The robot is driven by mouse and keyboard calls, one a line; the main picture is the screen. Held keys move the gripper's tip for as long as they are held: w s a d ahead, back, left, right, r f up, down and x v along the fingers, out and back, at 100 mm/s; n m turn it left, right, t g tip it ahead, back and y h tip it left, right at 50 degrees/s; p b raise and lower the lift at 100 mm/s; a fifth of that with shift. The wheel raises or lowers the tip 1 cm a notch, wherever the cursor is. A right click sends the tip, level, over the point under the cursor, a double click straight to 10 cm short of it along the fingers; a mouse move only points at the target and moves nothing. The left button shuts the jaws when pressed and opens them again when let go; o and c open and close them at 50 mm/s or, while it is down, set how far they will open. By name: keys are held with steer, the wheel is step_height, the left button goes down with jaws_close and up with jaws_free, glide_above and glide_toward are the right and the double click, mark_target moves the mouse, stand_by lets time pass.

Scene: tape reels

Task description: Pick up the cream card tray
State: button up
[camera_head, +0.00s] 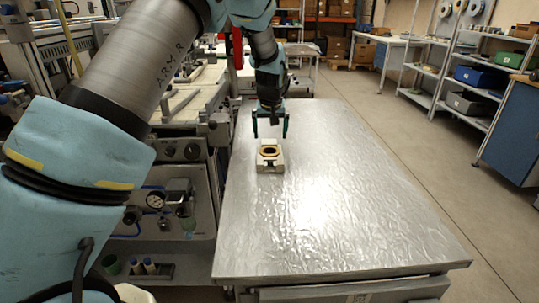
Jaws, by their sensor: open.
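The cream card tray (270,166) sits on the metal table, toward its far left part. A dark ring with a brownish rim (269,151) lies on it or in it; I cannot tell which at this size. My gripper (270,131) is open, pointing down, with its two dark fingers apart. In the picture it shows just above and behind the tray. I cannot tell whether the fingers touch the tray, but nothing is seen between them.
The metal table (340,220) is bare to the right and in front of the tray. A machine with a gauge (157,200) stands along the table's left side. Shelves (470,80) and a blue cabinet (515,130) stand at the right, across open floor.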

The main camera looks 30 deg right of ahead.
mark_target(269, 142)
steer(key=shift+p+x, duration=0.75)
steer(key=shift+x, duration=1.5)
steer(key=shift+a, duration=0.2)
jaws_close()
